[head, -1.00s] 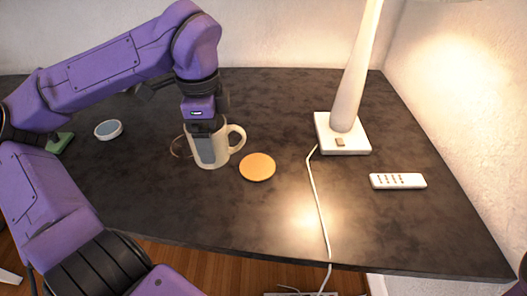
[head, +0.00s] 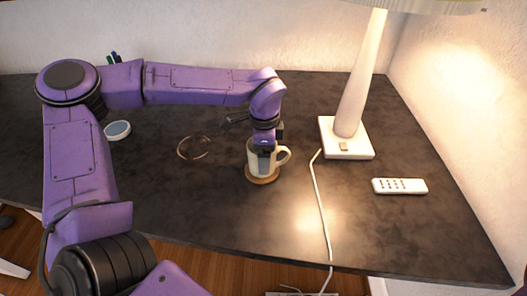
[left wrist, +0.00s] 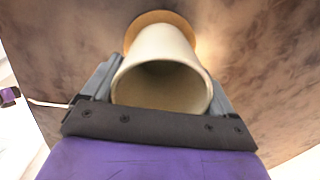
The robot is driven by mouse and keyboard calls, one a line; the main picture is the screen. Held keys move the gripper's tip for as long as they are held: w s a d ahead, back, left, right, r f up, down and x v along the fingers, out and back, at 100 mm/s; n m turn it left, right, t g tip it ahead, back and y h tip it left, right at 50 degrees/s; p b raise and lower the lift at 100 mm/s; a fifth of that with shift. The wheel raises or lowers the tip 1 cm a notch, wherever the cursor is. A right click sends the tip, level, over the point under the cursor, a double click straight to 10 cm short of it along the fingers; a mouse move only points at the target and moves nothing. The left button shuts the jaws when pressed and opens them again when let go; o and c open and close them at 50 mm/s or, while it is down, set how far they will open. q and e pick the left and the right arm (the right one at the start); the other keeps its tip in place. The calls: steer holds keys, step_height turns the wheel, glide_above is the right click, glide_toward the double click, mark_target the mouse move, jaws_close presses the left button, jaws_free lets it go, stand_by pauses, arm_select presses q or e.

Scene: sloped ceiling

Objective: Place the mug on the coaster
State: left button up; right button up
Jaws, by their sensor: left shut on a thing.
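The cream mug (head: 254,160) is upright at the orange-tan round coaster (head: 262,180), with its handle to the right in the head view. The coaster's front edge shows below the mug. My left gripper (head: 264,158) is shut on the mug from above. In the left wrist view the mug (left wrist: 163,75) sits between the two fingers of my left gripper (left wrist: 162,95), and the coaster (left wrist: 158,17) shows behind its base. I cannot tell whether the mug's base touches the coaster. My right gripper is not in view.
A lamp with a white square base (head: 346,138) stands to the right, its cord (head: 320,205) running to the front edge. A white remote (head: 400,186) lies farther right. A thin ring-shaped item (head: 194,147) and a round white-blue item (head: 117,130) lie left. The front table is clear.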

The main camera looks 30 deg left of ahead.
arm_select(q)
steer(key=shift+f, duration=0.2)
steer(key=o, duration=1)
steer(key=shift+o, duration=0.2)
step_height(320, 180, up, 12)
steer(key=shift+r, duration=0.25)
